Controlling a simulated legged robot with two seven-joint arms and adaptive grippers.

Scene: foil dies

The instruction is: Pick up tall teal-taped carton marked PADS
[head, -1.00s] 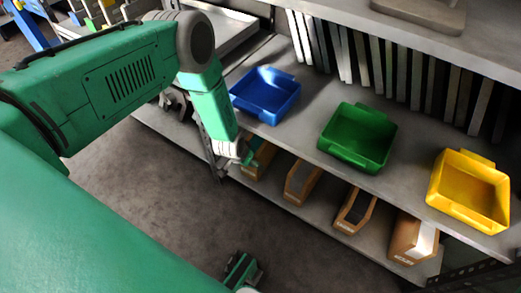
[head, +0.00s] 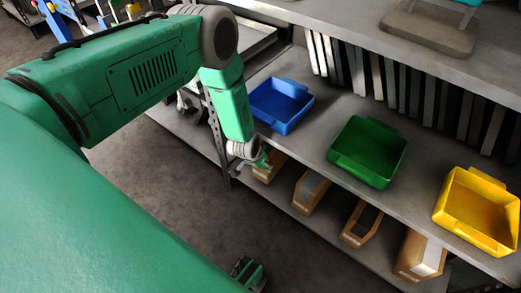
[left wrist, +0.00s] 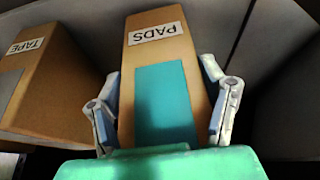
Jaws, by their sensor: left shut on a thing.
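The carton marked PADS (left wrist: 160,75) is tall and brown, with a white label and a broad teal patch on its face. It stands between the two fingers of my left gripper (left wrist: 162,108), which is shut on it, one finger along each side. In the head view the carton (head: 266,176) shows only in part on the lower shelf, below the blue bin, with my left gripper (head: 262,160) at its top and hiding some of it. My right gripper (head: 248,272) is low at the bottom of the head view, away from the shelf; its opening is unclear.
A carton marked TAPE (left wrist: 45,75) stands just left in the wrist view. More brown cartons (head: 308,192) line the lower shelf. A blue bin (head: 281,105), green bin (head: 367,150) and yellow bin (head: 477,210) sit on the shelf above. The floor (head: 170,190) is clear.

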